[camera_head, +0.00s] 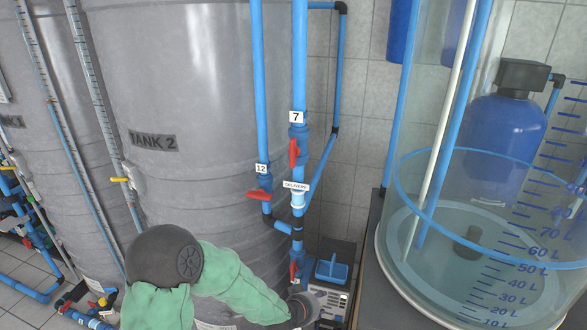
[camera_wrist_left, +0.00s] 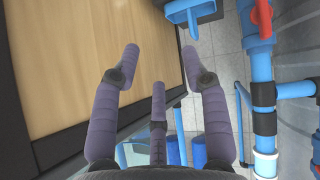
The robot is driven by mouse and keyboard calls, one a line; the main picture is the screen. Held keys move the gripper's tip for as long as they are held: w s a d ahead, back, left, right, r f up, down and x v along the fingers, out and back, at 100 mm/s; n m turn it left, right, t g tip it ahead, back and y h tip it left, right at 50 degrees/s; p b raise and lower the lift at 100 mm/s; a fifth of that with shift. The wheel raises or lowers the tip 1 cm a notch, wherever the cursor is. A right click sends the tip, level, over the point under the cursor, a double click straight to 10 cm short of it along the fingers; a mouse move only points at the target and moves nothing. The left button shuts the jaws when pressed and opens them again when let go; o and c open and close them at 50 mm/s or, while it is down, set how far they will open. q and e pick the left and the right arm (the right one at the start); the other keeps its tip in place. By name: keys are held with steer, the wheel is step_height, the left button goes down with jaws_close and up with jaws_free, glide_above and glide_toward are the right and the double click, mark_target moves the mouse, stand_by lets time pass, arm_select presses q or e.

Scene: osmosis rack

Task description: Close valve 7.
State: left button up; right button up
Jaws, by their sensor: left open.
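Valve 7 sits on the vertical blue pipe in the head view, below a white tag with a 7 (camera_head: 297,117). Its red handle (camera_head: 294,153) stands upright, in line with the pipe. My left arm, in a green sleeve, comes in at the bottom, and my left gripper (camera_head: 303,308) is low by the pipe's foot, well below valve 7, its fingers mostly hidden there. In the left wrist view the left gripper (camera_wrist_left: 158,72) has its fingers spread, with nothing between them. A red handle (camera_wrist_left: 262,17) shows there on a blue pipe; I cannot tell which valve it is. My right gripper is out of view.
Valve 12's red handle (camera_head: 259,194) lies across its pipe, left of valve 7. Another red handle (camera_head: 293,271) is lower on the main pipe. Tank 2 (camera_head: 190,60) stands behind the pipes; a clear graduated tank (camera_head: 400,245) stands to the right.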

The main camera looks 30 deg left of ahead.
arm_select(q)
steer(key=w+a+r+t+y+p, duration=0.1)
steer(key=w+a+r+t+p, duration=0.15)
steer(key=r, duration=0.85)
steer(key=w+a+r+t+y+p, duration=0.15)
steer(key=a+r, duration=0.25)
steer(key=r, duration=0.6)
steer(key=t+y+p, duration=0.3)
steer(key=t+p, duration=0.1)
steer(key=p, duration=0.1)
glide_toward(293, 153)
steer(key=shift+n, duration=0.3)
steer(key=p+x, duration=0.1)
steer(key=x, duration=0.9)
steer(key=shift+s, duration=0.1)
jaws_close()
